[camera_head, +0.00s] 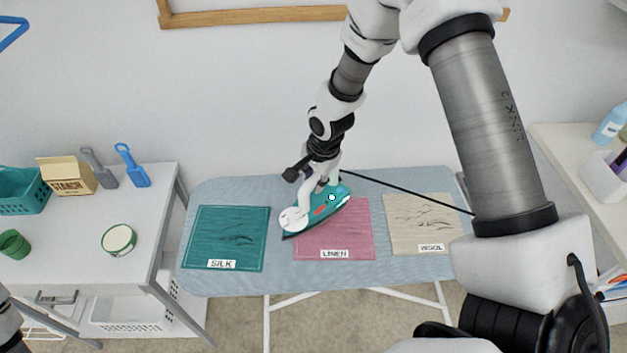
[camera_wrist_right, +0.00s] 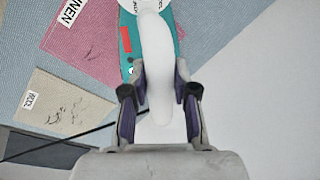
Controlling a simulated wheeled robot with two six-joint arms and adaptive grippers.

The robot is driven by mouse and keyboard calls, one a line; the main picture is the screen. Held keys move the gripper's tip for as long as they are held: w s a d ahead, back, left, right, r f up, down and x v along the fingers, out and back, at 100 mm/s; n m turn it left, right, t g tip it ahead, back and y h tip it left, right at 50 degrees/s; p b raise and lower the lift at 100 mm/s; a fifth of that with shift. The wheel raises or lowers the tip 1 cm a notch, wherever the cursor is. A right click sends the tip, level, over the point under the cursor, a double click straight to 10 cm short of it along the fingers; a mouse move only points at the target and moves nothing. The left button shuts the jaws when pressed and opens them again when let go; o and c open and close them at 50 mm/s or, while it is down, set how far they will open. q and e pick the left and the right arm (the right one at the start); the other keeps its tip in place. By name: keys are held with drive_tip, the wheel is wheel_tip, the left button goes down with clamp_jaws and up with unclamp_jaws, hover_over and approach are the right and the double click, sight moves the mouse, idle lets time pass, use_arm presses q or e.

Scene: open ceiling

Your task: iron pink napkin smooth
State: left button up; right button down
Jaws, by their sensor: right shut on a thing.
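The pink napkin (camera_head: 347,230), with a LINEN label (camera_head: 334,254) at its front edge, lies in the middle of the ironing board. The teal and white iron (camera_head: 337,201) is over its upper left part, slanted, covering that corner. I cannot tell whether its plate touches the cloth. My right gripper (camera_head: 322,172) is shut on the iron's white handle, which shows between the fingers in the right wrist view (camera_wrist_right: 157,60). The visible part of the napkin (camera_wrist_right: 97,43) shows faint creases. Only a bit of my left arm shows at the lower left; its gripper is out of view.
A teal SILK napkin (camera_head: 228,230) lies left and a beige WOOL napkin (camera_head: 420,222) right on the blue-grey board (camera_head: 300,281). A black cord (camera_head: 400,190) runs right from the iron. A white table (camera_head: 70,258) with several objects stands at left.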

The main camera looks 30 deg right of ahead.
drive_tip(key=shift+r+p, duration=0.35)
drive_tip(key=shift+r, duration=0.4)
drive_tip(key=shift+w+a+r+p, duration=0.1)
drive_tip(key=shift+w+r+p, duration=0.15)
drive_tip(key=shift+r+p, duration=0.75)
drive_tip(key=shift+s+r, duration=0.15)
drive_tip(key=shift+r, duration=0.3)
drive_tip(key=shift+f, duration=0.1)
